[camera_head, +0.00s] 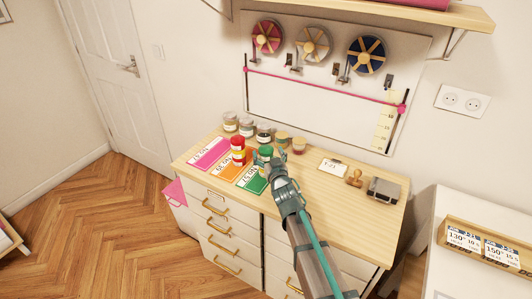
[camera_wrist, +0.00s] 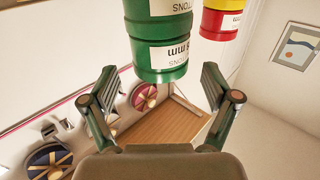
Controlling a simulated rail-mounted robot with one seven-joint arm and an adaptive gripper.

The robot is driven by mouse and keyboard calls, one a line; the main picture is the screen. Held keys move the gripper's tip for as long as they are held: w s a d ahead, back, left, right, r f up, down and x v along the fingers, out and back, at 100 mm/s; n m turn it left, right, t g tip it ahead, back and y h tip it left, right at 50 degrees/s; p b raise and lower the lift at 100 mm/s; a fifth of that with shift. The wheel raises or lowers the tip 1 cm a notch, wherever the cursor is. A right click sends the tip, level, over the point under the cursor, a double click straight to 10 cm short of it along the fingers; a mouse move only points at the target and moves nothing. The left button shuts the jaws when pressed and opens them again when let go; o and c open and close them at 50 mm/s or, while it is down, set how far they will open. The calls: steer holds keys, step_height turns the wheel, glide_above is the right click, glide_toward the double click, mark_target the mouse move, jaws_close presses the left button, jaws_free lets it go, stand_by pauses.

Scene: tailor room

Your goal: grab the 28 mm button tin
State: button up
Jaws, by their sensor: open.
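A green tin (camera_head: 265,152) with a white label stands on the wooden dresser top, by a green card (camera_head: 253,178). It also shows in the wrist view (camera_wrist: 160,70), where it appears upside down, with "mm" on its label; the size number is not readable. A red tin (camera_head: 238,143) stands to its left by an orange card (camera_head: 231,160); the wrist view shows it red and yellow (camera_wrist: 222,20). My gripper (camera_head: 272,167) is open and empty at the near side of the green tin. The tin lies ahead of the gap between the fingers (camera_wrist: 158,76), and my gripper hides part of it in the head view.
Several jars (camera_head: 247,127) line the dresser's back edge. A pink card (camera_head: 211,152) lies at the left. A stamp (camera_head: 354,178) and a dark box (camera_head: 383,189) stand at the right. A pegboard with ribbon reels (camera_head: 312,44) hangs behind. Bare wood (camera_head: 335,215) lies right of my arm.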

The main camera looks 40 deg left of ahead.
steer(key=x, duration=0.3)
steer(key=shift+s, duration=0.1)
steer(key=shift+d, duration=0.1)
steer(key=c, duration=1.3)
steer(key=shift+r, duration=0.1)
steer(key=shift+c, duration=0.2)
